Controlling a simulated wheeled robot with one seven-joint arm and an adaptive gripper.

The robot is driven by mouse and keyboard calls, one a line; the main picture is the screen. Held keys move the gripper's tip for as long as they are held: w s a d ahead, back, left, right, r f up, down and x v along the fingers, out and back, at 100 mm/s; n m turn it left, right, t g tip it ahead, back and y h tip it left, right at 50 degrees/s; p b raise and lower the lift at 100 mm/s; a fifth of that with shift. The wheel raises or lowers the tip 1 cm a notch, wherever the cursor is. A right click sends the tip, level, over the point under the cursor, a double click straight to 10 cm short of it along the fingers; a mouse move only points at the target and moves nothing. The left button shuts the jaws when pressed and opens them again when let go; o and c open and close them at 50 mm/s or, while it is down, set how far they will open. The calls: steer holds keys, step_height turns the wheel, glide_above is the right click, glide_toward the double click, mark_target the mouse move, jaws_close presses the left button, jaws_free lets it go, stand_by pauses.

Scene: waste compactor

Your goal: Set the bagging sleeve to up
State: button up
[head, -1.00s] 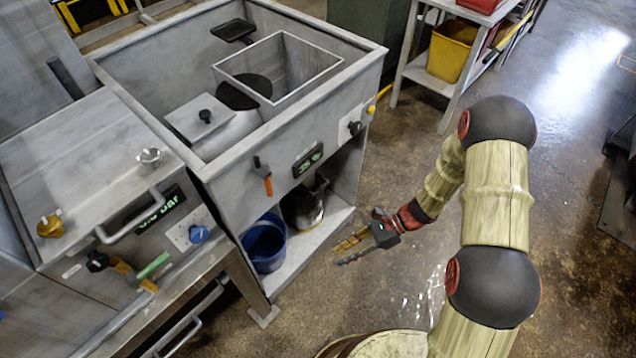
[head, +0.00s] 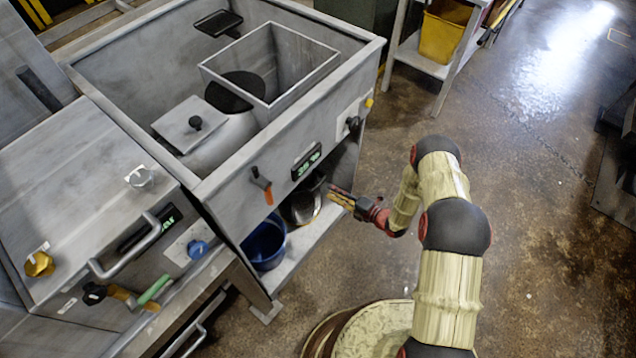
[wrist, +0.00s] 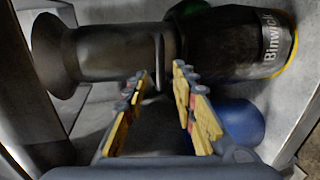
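I cannot tell for sure which part is the bagging sleeve. A lever with an orange handle (head: 263,186) hangs on the front panel of the grey compactor (head: 225,178). Below, in the open bay, a dark rounded body (head: 301,207) stands beside a blue bucket (head: 265,245). In the wrist view, a dark grey tube with a flared end (wrist: 110,55) adjoins a black body lettered "Binwick" (wrist: 225,45). My gripper (head: 339,198) is at the bay's right side. In the wrist view its yellow fingers (wrist: 162,75) are apart, with nothing visibly held between them.
The front panel carries a small green display (head: 306,162) and a black knob (head: 353,124). The bay's shelf (head: 310,236) and side wall border the gripper's space. A cabinet with a bar handle (head: 125,248) stands left. Open floor lies to the right.

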mark_target(319, 183)
steer(key=shift+b+x, duration=1.3)
steer(key=shift+x, duration=2.65)
steer(key=shift+c, duration=1.2)
steer(key=c, duration=0.4)
jaws_close()
